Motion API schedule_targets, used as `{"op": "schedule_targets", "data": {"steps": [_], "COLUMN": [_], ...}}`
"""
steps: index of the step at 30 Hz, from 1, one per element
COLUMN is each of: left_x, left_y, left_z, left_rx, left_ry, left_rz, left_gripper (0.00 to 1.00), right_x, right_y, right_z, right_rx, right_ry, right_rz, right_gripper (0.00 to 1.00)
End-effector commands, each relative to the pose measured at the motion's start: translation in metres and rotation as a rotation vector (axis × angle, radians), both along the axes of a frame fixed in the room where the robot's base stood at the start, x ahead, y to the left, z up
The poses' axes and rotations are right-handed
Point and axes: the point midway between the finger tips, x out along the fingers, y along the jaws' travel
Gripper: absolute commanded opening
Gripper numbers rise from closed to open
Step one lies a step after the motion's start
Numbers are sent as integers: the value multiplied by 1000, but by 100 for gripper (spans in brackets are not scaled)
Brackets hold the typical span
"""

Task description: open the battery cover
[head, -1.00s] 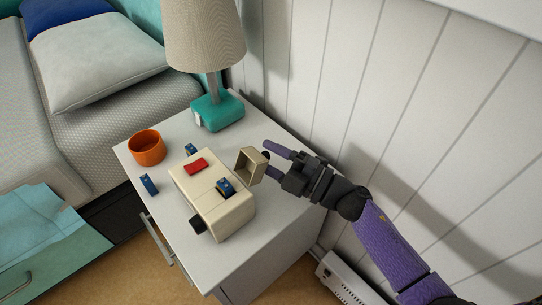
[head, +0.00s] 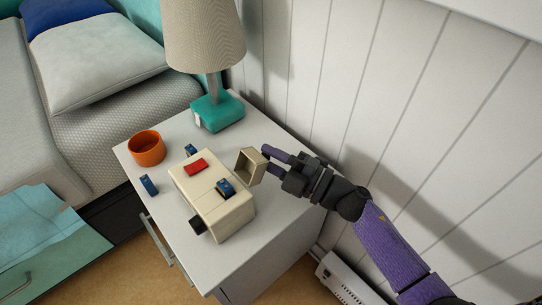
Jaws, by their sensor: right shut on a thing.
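A cream box-shaped device (head: 212,207) lies on the nightstand, with a red piece (head: 195,166) and a blue battery-like block (head: 225,188) on its top. A cream hollow cover (head: 250,167) stands open at its right side, its hollow facing up and left. My right gripper (head: 268,161) reaches in from the right and is shut on the cover at its far side; the fingers partly hide the spot they hold. Whether the cover is joined to the device is hard to tell. My left gripper is not in view.
Two more blue blocks lie on the nightstand (head: 262,262), one left of the device (head: 149,185) and one behind it (head: 190,150). An orange bowl (head: 147,149) and a teal-based lamp (head: 217,113) stand farther back. The panelled wall is close on the right.

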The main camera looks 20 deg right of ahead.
Motion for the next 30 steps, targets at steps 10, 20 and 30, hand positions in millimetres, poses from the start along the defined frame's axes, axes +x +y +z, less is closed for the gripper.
{"op": "schedule_targets", "data": {"steps": [10, 20, 30], "left_x": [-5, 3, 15], "left_y": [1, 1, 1], "left_z": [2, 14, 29], "left_rx": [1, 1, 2], "left_ry": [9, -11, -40], "left_rz": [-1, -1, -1], "left_gripper": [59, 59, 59], "right_x": [0, -1, -2], "right_y": [0, 1, 5], "right_z": [-1, 12, 16], "right_rx": [-1, -67, -244], "right_ry": [2, -26, -89], "right_rz": [0, -1, 0], "right_gripper": [0, 0, 0]}}
